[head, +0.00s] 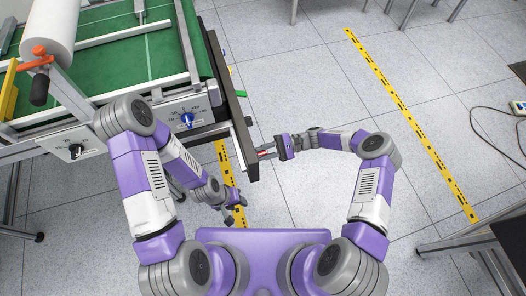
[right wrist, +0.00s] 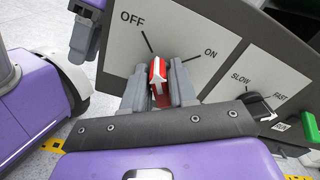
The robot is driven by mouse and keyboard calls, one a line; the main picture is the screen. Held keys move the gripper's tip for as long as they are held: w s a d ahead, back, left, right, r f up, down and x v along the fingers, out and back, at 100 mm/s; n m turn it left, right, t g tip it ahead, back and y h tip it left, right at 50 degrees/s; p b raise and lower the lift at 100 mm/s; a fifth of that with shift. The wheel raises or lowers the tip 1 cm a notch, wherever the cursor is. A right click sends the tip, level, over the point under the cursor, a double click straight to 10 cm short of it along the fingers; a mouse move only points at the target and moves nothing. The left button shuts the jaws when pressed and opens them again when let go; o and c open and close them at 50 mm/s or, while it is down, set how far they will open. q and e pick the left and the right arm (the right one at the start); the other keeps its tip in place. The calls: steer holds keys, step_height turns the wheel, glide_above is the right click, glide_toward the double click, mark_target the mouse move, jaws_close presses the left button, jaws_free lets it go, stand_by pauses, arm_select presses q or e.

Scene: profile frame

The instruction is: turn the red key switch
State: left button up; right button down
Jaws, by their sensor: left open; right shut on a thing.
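The red key switch (right wrist: 158,76) is on a light panel (right wrist: 215,28) marked OFF and ON in the right wrist view. Its red and white handle points up the picture, between the two marks. My right gripper (right wrist: 160,88) is shut on it, one grey finger on each side. In the head view a bit of red (head: 265,154) shows at the tip of my right gripper (head: 268,152), by the dark panel's edge. My left gripper (head: 235,214) hangs open and empty low over the floor, left of the right gripper.
A blue knob (head: 187,120) and a black knob (head: 76,151) are on the conveyor frame. The green belt (head: 120,62) lies behind.

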steer(key=shift+f+n, duration=0.1)
steer(key=shift+n, duration=1)
steer(key=c, duration=1.1)
jaws_free()
steer(key=v, duration=0.7)
steer(key=shift+d, duration=0.3)
